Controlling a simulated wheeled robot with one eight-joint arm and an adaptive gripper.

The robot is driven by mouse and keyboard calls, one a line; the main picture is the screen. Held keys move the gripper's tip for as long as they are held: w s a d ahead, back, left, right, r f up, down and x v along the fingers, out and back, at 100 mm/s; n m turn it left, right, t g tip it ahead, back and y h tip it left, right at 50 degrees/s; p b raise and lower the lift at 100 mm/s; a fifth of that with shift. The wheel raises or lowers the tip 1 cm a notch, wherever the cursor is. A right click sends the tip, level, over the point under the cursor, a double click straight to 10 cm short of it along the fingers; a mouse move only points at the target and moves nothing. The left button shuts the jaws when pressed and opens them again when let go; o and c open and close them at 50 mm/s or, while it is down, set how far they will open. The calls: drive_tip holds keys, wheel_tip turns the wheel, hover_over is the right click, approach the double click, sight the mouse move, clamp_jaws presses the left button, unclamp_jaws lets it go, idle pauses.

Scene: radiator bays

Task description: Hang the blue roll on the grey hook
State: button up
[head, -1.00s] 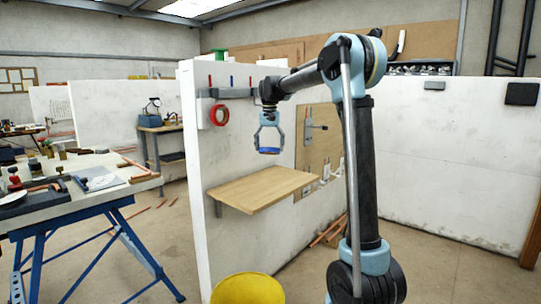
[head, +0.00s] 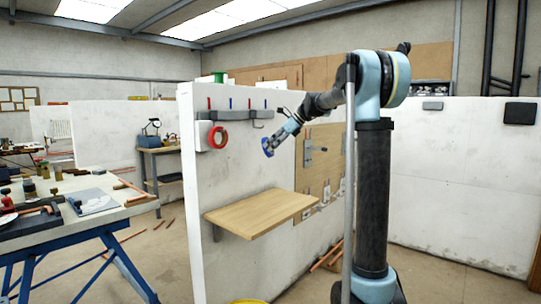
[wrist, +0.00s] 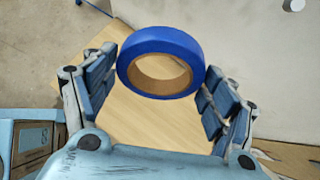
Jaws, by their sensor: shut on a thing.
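The blue roll (wrist: 160,41), a ring with a tan core, is held between the fingers of my gripper (wrist: 160,75). In the head view the roll (head: 266,149) is a small blue patch at the tip of my gripper (head: 269,147), which is tilted down to the left. The grey hook (head: 258,125) hangs below the right end of a grey rail (head: 237,115) on the white wall and looks empty. My gripper and the roll appear a little lower and to the right of it, apart from it. Depth between them is hard to tell.
A red roll (head: 217,137) hangs at the rail's left part. Red and blue marks stand above the rail. A wooden shelf (head: 262,212) sticks out below. A board with fittings (head: 318,160) is to the right. A cluttered workbench (head: 75,215) stands left.

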sight(263, 127)
drive_tip(key=shift+w+d+r+m+t, duration=1.4)
drive_tip(key=shift+r+m+t, duration=2.15)
drive_tip(key=shift+m+t, duration=0.8)
drive_tip(key=shift+h, duration=0.4)
drive_tip(key=shift+w+a+f, duration=0.15)
drive_tip(key=shift+w+a, duration=0.8)
drive_tip(key=shift+a, duration=0.3)
drive_tip(key=shift+w+a+f, duration=0.1)
drive_tip(key=shift+w+a, duration=0.85)
drive_tip(key=shift+a, duration=0.25)
drive_tip(key=shift+w+a+f, duration=0.15)
drive_tip(key=shift+w+a, duration=0.8)
drive_tip(key=shift+a, duration=0.3)
drive_tip(key=shift+w+a+f, duration=0.35)
drive_tip(key=shift+a+f, duration=0.1)
drive_tip(key=shift+f, duration=0.3)
drive_tip(key=shift+f, duration=0.1)
drive_tip(key=o, duration=1.1)
